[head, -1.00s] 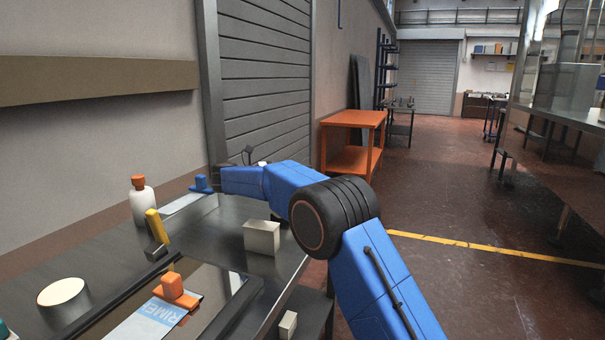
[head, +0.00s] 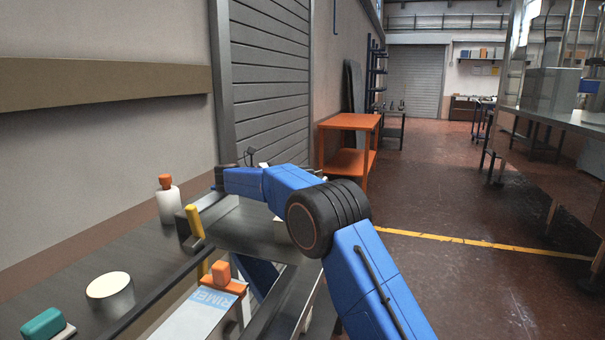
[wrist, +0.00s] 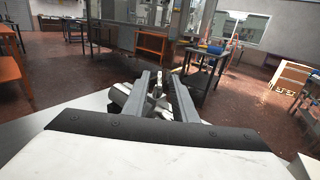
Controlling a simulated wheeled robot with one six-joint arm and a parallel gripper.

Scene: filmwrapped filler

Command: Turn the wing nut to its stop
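I cannot pick out a wing nut in either view. My gripper (wrist: 162,78) shows in the wrist view as two grey fingers standing apart with a gap between the tips. Pale, rounded pieces (wrist: 121,90) lie below and between the fingers, and I cannot tell what they are or whether the fingers touch them. In the head view my blue arm reaches over the far end of the bench, and its dark end is too small to read. Whatever is behind it is hidden.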

